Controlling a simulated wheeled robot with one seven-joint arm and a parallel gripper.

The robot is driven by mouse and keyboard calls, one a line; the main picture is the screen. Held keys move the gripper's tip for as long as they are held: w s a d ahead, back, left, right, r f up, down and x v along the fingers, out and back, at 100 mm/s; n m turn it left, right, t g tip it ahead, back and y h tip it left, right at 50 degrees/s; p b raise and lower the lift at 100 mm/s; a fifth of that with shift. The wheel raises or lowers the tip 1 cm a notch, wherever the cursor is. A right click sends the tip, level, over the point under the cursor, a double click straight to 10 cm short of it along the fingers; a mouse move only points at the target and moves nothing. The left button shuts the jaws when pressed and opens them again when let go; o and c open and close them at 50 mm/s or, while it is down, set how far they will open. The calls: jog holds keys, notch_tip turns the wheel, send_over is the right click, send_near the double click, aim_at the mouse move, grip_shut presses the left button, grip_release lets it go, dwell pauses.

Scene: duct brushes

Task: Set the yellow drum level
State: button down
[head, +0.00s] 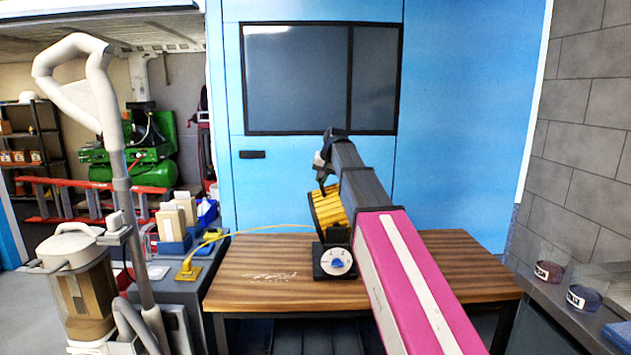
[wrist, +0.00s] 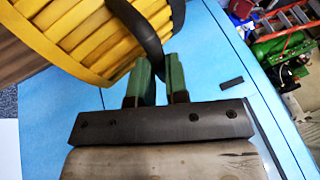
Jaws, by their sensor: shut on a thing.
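The yellow drum (head: 328,209) has ribbed slats and sits tilted on a black stand (head: 325,248) with a white and blue dial (head: 337,262) at its front, on the wooden table. My gripper (head: 322,178) is just above the drum's top. In the wrist view, the drum (wrist: 85,35) fills the upper left, with a dark curved bar (wrist: 146,30) at its side. The green fingers of my gripper (wrist: 155,80) are close together on the end of that bar. My arm covers the drum's right side in the head view.
A yellow cord runs from the stand to a yellow block (head: 188,272) at the left. Two small jars (head: 583,297) stand on the right counter. A blue wall is behind.

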aim_at(335, 187)
jog(key=d+y, duration=0.2)
jog(key=d, duration=0.1)
jog(key=shift+r, duration=0.35)
jog(key=shift+d, duration=1)
jog(key=c, duration=1.1)
grip_release()
jog(key=v, duration=1.1)
jog(key=shift+s+f, duration=0.1)
